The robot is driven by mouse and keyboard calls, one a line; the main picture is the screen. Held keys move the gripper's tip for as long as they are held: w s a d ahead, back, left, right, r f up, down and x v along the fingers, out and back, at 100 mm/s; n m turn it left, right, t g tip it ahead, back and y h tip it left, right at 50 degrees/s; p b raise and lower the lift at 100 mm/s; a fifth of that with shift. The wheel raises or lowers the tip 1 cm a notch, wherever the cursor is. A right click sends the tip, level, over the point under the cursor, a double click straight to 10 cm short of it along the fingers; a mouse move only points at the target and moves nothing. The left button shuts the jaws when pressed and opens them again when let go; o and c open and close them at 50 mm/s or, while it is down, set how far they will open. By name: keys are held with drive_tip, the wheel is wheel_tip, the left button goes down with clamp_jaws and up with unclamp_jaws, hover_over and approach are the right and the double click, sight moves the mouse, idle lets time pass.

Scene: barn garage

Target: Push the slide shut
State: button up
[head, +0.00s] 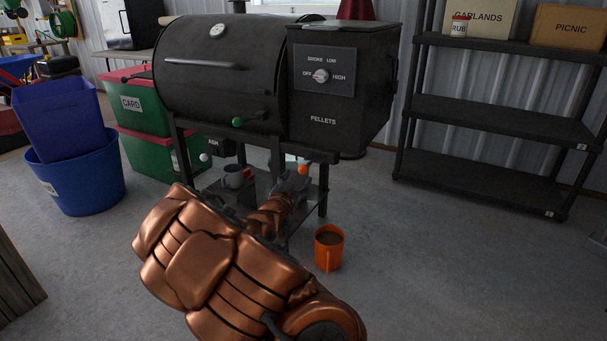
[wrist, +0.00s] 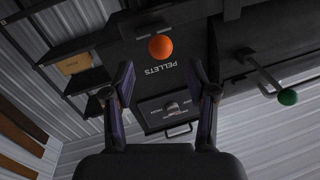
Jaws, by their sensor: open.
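The black pellet grill (head: 222,75) stands ahead with its hopper (head: 345,100) marked PELLETS on the right. An orange ball knob (head: 303,168) sits low under the hopper, partly behind my gripper. In the wrist view the orange knob (wrist: 160,47) lies in line with the gap between my fingers, ahead of the tips. I cannot tell which part is the slide or how far out it stands. My gripper (head: 292,180) is open, with nothing between its fingers (wrist: 165,78). A green knob (head: 237,122) is on the barrel front; a white knob (head: 204,157) is by the ASH label.
A grey mug (head: 234,177) stands on the grill's lower shelf. An orange bucket (head: 329,250) stands on the floor right of my arm. Blue tubs (head: 75,185) and green-red bins (head: 140,150) are left. A black shelf rack (head: 500,115) is right.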

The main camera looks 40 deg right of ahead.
sight(302, 172)
drive_tip(key=shift+b+x, duration=0.9)
drive_tip(key=shift+x, duration=2.65)
clamp_jaws()
